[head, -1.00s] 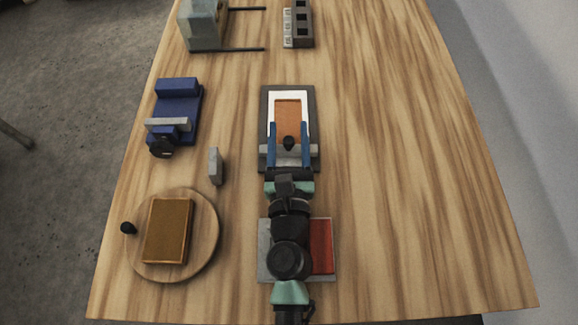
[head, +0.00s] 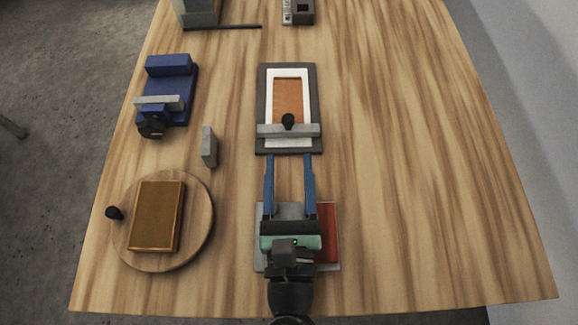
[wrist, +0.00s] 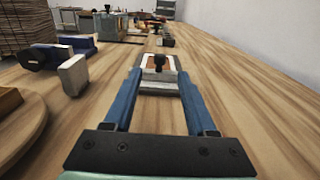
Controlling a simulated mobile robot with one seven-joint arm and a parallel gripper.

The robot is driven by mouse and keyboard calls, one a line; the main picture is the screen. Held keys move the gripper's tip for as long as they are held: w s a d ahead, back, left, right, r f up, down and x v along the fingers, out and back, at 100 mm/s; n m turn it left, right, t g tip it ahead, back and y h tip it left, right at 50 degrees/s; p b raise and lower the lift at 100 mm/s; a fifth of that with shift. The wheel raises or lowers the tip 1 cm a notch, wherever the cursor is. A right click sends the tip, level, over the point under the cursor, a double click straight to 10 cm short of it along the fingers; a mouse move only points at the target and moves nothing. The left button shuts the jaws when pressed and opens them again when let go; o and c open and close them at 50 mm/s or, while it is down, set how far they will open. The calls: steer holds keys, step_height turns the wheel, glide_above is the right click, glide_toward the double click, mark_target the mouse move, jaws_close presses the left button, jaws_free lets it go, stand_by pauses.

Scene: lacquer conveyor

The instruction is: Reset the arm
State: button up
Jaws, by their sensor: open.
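My gripper (head: 290,158) is open and empty, its two blue fingers pointing away from me over the table. In the wrist view the open fingers (wrist: 158,80) frame bare table and the framed board beyond. The board (head: 317,105) is dark with a white frame and an orange panel. A grey bar (head: 268,131) with a black knob (head: 288,121) lies across its near end. The fingertips are just short of the board and apart from the bar. Beneath my gripper, a grey and red plate (head: 330,225) is partly hidden.
A round wooden board (head: 202,225) carries a brown block (head: 156,215) at the left. A grey block (head: 209,147) stands near it, with a blue vise-like fixture (head: 172,88) behind. Grey machines (head: 200,12) are at the far edge. The table's right side is clear.

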stand_by(0.4)
steer(key=w+a+r+n+t+y, duration=0.2)
steer(key=w+r+n, duration=0.1)
steer(key=r+n, duration=0.55)
steer(key=w+a+r+n+t+y, duration=0.1)
steer(key=w+r+n+y, duration=0.15)
steer(key=r+n, duration=0.6)
steer(key=w+a+r+n+t+y, duration=0.1)
steer(key=w+a+r+n+t, duration=0.15)
steer(key=r+n, duration=0.55)
steer(key=s+d+r+n+t+h+p, duration=0.1)
steer(key=r+n+p, duration=0.2)
steer(key=r, duration=0.9)
steer(key=s+d+r+n+t+h+p, duration=0.1)
steer(key=r+n+p, duration=0.3)
steer(key=r, duration=0.9)
steer(key=s+d+r+n+t+h+p, duration=0.2)
steer(key=r+p, duration=0.5)
steer(key=r, duration=0.6)
steer(key=shift+s+d+n+h, duration=0.5)
steer(key=shift+s+n+h, duration=0.2)
steer(key=shift+n, duration=0.3)
steer(key=shift+r+p, duration=0.2)
steer(key=shift+p, duration=0.2)
steer(key=shift+c, duration=0.6)
steer(key=shift+f, duration=0.1)
